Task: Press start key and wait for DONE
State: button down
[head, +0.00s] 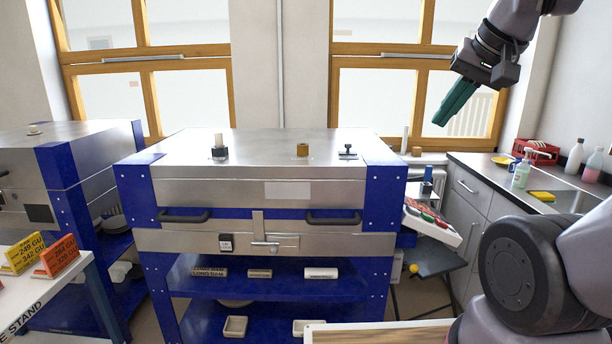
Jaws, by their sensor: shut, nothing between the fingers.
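A steel kiln with blue corner posts (240,185) stands in the middle, its lid down and its front latch (265,244) across the seam. At its right side a tilted, pale-edged panel (447,234) carries dark, red and green parts. It looks like the controller, but I cannot make out a start key or any DONE text. My gripper (448,112) has green fingers, shut and empty. It is raised at the upper right, in front of the window, above the panel and apart from it.
A second kiln (90,150) stands at the left, by a stand with orange and yellow cards (60,255). At the right a counter (490,172) holds bottles, a red crate (537,150) and a yellow sponge (543,196). Small items stand on the kiln lid.

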aim_at(423, 215)
jog(key=k+j+z, duration=0.1)
jog(key=j+z, duration=0.15)
jog(key=j, duration=0.2)
jog(key=k+j+z, duration=0.3)
jog(key=j, duration=0.15)
jog(key=k+j+z, duration=0.1)
jog(key=j+z, duration=0.15)
jog(key=j, duration=0.2)
jog(key=k+j+z, duration=0.25)
jog(key=j, duration=0.15)
jog(key=i+l, duration=0.1)
jog(key=i, duration=0.3)
jog(key=i+l, duration=0.15)
jog(key=i, duration=0.25)
